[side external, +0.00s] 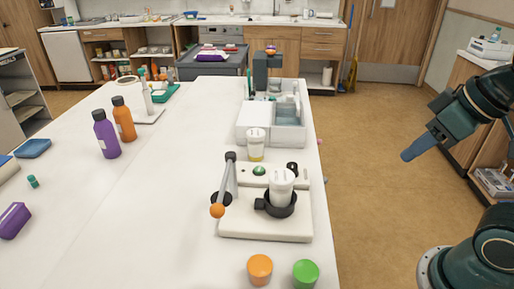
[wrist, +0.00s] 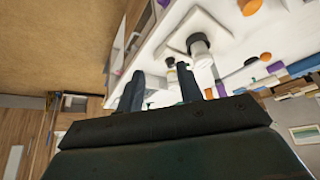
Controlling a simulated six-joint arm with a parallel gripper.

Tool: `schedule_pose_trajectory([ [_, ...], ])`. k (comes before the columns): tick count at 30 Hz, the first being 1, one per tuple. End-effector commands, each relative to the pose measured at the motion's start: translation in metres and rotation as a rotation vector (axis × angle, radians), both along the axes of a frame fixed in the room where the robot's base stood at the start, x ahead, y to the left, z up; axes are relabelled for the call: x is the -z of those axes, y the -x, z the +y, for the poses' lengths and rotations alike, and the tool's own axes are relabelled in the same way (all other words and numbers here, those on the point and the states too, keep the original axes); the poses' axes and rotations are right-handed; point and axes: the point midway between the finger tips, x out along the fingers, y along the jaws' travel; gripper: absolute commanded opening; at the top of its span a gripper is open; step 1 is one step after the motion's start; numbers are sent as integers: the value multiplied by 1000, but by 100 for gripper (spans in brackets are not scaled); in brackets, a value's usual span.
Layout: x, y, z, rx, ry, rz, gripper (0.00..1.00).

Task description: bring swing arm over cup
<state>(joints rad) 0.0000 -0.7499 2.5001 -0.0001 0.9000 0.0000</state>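The swing arm (side external: 229,185) is a grey rod with a dark top end and an orange ball at its lower end. It stands at the left side of a white base plate (side external: 265,231), off to the left of the cup. The white lidded cup (side external: 281,186) sits upright in a black ring holder (side external: 264,204) on the plate's right part. The cup also shows in the wrist view (wrist: 201,57). My gripper (side external: 407,155) is out over the floor, right of the table and well away from the plate. In the wrist view its fingers (wrist: 158,85) are apart with nothing held.
Purple (side external: 106,137) and orange (side external: 124,121) bottles stand at left. The table's middle is clear.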

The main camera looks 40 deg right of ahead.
Motion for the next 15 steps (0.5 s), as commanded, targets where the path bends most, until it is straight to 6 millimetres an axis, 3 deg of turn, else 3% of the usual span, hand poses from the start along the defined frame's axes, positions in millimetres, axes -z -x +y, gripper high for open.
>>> schedule_pose_trajectory([
  [1,0,0,0,0,0,0,36],
  [6,-2,-2,1,-10,1,1,3],
  [7,-2,-3,2,-15,1,2,0],
  [15,-18,-32,21,-139,13,26,0],
])
